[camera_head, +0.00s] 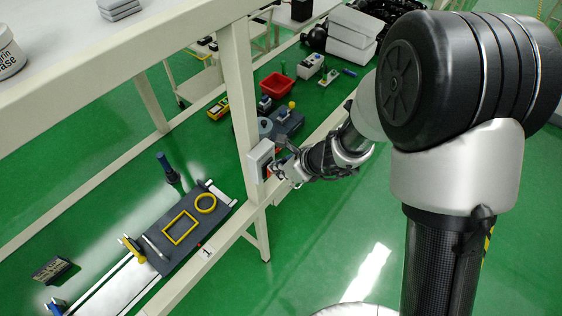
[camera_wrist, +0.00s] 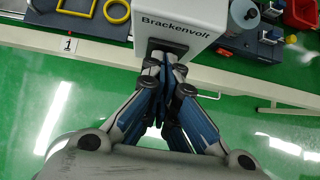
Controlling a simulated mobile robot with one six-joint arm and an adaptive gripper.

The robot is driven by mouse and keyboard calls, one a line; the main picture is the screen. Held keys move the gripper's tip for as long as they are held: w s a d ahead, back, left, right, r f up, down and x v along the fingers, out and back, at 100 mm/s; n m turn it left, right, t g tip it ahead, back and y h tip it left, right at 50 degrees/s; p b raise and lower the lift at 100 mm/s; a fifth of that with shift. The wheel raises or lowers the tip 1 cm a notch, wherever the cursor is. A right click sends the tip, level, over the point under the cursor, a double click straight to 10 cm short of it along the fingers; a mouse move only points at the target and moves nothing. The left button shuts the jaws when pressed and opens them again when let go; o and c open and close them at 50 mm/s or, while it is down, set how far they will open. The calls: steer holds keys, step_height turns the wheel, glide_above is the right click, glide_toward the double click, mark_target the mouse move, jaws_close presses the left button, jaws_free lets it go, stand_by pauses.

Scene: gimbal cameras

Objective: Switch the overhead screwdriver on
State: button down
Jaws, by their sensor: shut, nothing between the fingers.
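A white box (camera_head: 260,158) marked "Brackenvolt" is fixed to the pale upright post of the bench. In the wrist view the box (camera_wrist: 182,18) is at the top centre, with a dark recess or panel (camera_wrist: 158,44) on its near face. My gripper (camera_head: 278,171) is at this face. Its fingers are shut and empty, and in the wrist view the fingertips (camera_wrist: 164,58) overlap the dark panel. I cannot tell whether they touch it. Any switch is hidden behind the fingers. A dark blue tool (camera_head: 168,168) is above the bench; I cannot tell if it is the screwdriver.
A dark plate (camera_head: 186,232) with a yellow square frame (camera_head: 181,228) and a yellow ring (camera_head: 206,203) lies left of the post. A red bin (camera_head: 277,85) and small devices are behind. A bench rail marked "1" (camera_head: 206,252) runs below the box.

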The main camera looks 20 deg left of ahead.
steer(key=shift+w+a+r+h+p, duration=0.15)
steer(key=shift+h+p, duration=0.25)
steer(key=shift+p, duration=0.6)
steer(key=shift+r, duration=0.1)
steer(key=shift+r+p, duration=0.6)
steer(key=shift+r, duration=0.05)
